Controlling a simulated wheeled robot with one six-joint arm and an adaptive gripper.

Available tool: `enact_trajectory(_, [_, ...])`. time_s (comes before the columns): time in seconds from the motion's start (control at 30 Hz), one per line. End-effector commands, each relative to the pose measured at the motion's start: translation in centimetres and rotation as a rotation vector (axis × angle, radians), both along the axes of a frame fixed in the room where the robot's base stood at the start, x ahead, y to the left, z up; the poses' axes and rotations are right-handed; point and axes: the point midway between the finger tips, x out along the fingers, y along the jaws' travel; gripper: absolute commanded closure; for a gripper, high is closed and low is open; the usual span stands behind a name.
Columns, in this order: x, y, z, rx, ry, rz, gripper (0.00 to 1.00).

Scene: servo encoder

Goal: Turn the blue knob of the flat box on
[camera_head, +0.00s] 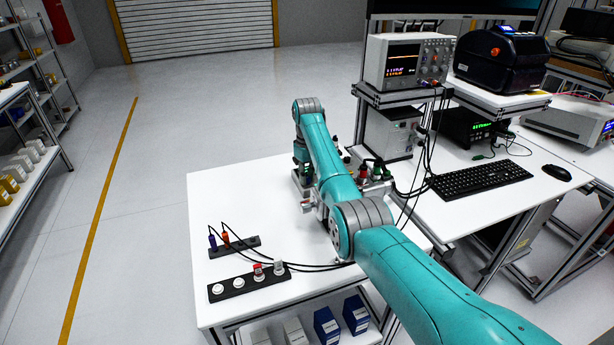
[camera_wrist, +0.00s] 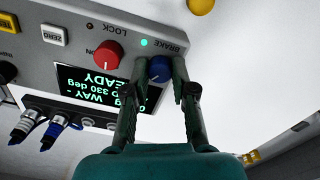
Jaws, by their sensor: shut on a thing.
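In the wrist view a grey flat box (camera_wrist: 75,57) shows its face upside down. The blue knob (camera_wrist: 158,68) sits near the box's edge beside the label BRAKE, with a lit green light next to it. My gripper (camera_wrist: 160,76) is shut on the blue knob, one finger on each side. A red knob (camera_wrist: 106,55) sits to the left near the label LOCK. The box's screen (camera_wrist: 95,87) shows green text with "330 deg" and "READY". In the camera_head view my arm hides most of the box and the knob.
The white table (camera_head: 225,185) is clear at its left rear. A black strip with white knobs (camera_head: 238,284) and a smaller strip with plugs (camera_head: 228,247) lie at its front left. Black cables (camera_head: 300,266) cross the table. A keyboard (camera_head: 480,178) lies on the bench at right.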

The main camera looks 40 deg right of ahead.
Motion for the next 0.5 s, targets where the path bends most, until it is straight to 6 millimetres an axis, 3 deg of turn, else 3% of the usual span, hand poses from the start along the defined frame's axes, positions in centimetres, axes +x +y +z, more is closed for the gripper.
enact_trajectory(0.5, [0.0, -0.01, 0.0, 0.0, 0.0, -0.355, 1.0])
